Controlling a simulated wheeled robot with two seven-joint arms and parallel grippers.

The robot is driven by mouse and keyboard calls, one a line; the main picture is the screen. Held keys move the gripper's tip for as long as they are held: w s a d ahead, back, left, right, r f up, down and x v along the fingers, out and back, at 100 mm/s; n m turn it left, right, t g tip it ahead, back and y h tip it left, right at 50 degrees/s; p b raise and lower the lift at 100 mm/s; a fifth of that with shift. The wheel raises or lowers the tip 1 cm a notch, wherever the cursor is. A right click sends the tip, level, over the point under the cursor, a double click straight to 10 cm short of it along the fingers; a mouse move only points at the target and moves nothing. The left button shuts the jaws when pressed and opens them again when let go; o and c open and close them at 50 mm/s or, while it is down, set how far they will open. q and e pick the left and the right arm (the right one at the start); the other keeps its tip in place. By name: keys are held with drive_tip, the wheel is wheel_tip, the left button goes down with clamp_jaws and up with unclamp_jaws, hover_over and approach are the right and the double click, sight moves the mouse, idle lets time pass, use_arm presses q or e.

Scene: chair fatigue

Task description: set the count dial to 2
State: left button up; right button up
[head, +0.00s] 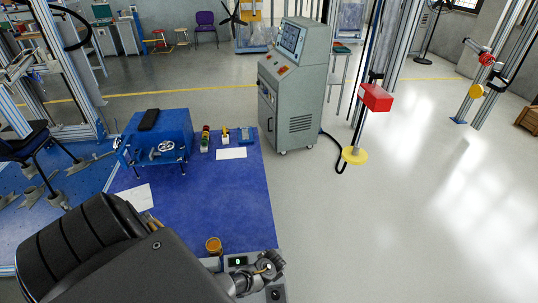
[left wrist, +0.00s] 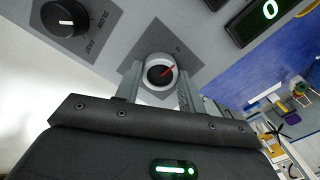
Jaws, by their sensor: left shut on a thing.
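The count dial (left wrist: 161,72) is a round knob with a pale rim, a dark centre and a red pointer, on a grey label plate of the control panel. In the left wrist view the pointer slants to the upper right, towards small marks I cannot read clearly. My left gripper (left wrist: 160,84) has one finger on each side of the dial and is shut on it. In the head view my left gripper (head: 264,268) is over the panel at the bottom and hides the dial. A display (left wrist: 268,12) on the panel reads a green 0. My right gripper is not in view.
A black SLOW/FAST knob (left wrist: 66,17) sits beside the dial on the panel. A grey console cabinet (head: 295,90) stands beyond, with open floor to the right.

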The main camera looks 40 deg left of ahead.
use_arm(q)
drive_tip(key=shift+n, duration=0.7)
drive_tip(key=o, duration=1)
drive_tip(key=shift+d+r+p, duration=0.15)
drive_tip(key=shift+r+p, duration=0.15)
drive_tip(key=shift+r, duration=0.2)
drive_tip(key=p+v, duration=0.2)
drive_tip(key=v, duration=0.7)
drive_tip(key=shift+s+r, duration=0.2)
drive_tip(key=shift+r, duration=0.2)
